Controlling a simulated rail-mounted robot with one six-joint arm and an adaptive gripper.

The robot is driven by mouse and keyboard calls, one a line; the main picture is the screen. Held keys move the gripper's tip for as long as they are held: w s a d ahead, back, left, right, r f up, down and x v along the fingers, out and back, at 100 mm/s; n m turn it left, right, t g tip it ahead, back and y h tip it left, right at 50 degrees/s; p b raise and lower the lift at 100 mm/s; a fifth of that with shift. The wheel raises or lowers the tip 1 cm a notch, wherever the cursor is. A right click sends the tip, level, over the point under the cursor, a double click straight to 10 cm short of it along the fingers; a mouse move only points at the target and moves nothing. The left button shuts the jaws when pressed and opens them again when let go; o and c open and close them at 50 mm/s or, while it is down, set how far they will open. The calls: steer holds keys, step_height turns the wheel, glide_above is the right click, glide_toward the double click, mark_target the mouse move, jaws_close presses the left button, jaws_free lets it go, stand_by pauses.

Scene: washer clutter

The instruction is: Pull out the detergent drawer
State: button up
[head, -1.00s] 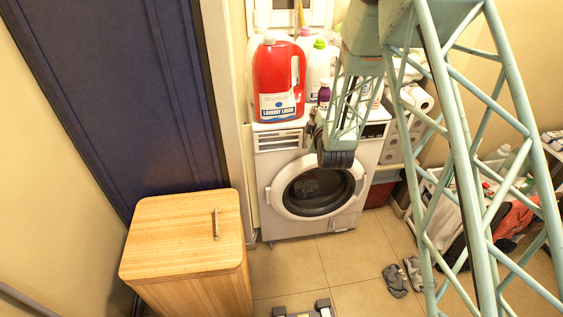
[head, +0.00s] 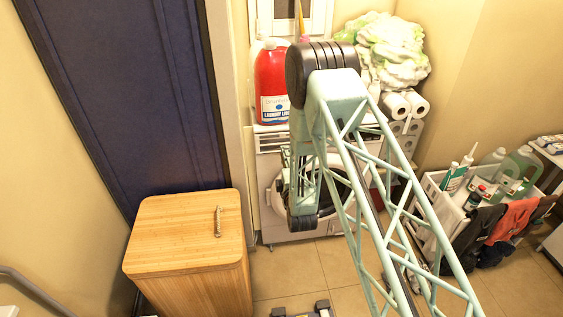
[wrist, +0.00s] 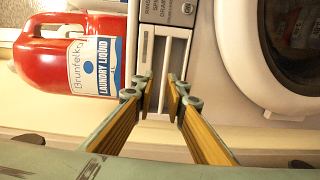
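The white washer (head: 268,185) stands against the back wall, with its round door partly behind my arm. Its detergent drawer (head: 270,142) is at the upper left of the front. In the wrist view the drawer (wrist: 172,50) is a pale panel with a grey recessed strip, beside the round door. My gripper (wrist: 161,80) is open in the wrist view, its yellow-padded fingers pointing at the drawer front. The fingertips lie close over its near end, one on each side of a pale strip. I cannot tell whether they touch it. In the head view my arm hides the fingers.
A red laundry liquid bottle (head: 270,85) stands on the washer above the drawer and is close left in the wrist view (wrist: 75,55). A wooden cabinet (head: 185,235) stands front left. A crate with bottles and clothes (head: 432,180) is at right.

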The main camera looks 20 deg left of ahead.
steer(key=shift+s+a+f, duration=0.3)
steer(key=shift+s+f, duration=0.3)
steer(key=shift+s, duration=0.05)
steer(key=shift+w+a, duration=0.1)
steer(key=shift+w, duration=0.1)
steer(key=shift+r+x, duration=0.1)
steer(key=shift+x, duration=2.25)
steer(key=shift+r+x, duration=0.15)
steer(key=shift+x, duration=2.25)
steer(key=shift+r, duration=0.1)
steer(key=shift+w, duration=0.1)
jaws_close()
